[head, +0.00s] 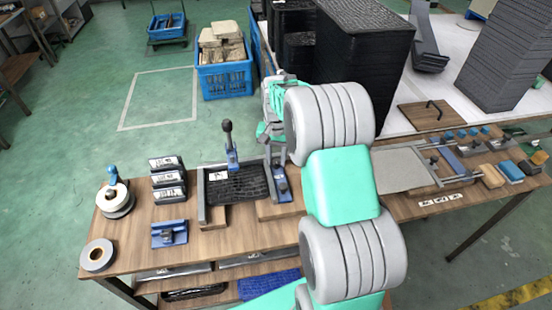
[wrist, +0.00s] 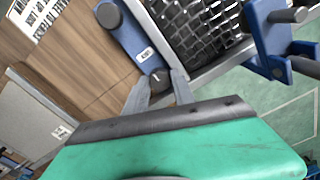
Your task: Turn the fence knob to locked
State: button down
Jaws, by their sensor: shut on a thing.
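The fence is a blue bar (wrist: 125,32) with a small white label, beside the black textured tray panel (wrist: 198,28) in the wrist view. Its dark round knob (wrist: 158,77) carries a pale mark and sits at the bar's near end. My gripper (wrist: 160,83) is shut on this knob, with one grey finger on each side. The label is too small to read, so I cannot tell the knob's setting. In the head view the blue fence (head: 282,184) stands at the right of the black panel (head: 236,187), and my arm hides part of that area.
A blue lever clamp (head: 232,158) stands at the panel's back edge. Tall black panel stacks (head: 365,45) stand behind my arm.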

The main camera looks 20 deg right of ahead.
aim_at(276, 161)
dwell(0.4)
jog(key=c, duration=1.1)
grip_release()
jog(key=shift+o, duration=0.2)
notch_tip(276, 161, up, 8)
jog(key=shift+f+b, duration=0.1)
jog(key=shift+b, duration=0.35)
jog(key=s+a+r+n+t, duration=0.2)
jog(key=s+a+r+n, duration=0.35)
jog(key=s, duration=0.55)
jog(key=s+a+f+n+t, duration=0.1)
jog(key=s+a, duration=0.4)
jog(key=s, duration=0.4)
jog(key=shift+s+a+f, duration=0.2)
jog(key=shift+s+f, duration=0.05)
jog(key=shift+f, duration=0.05)
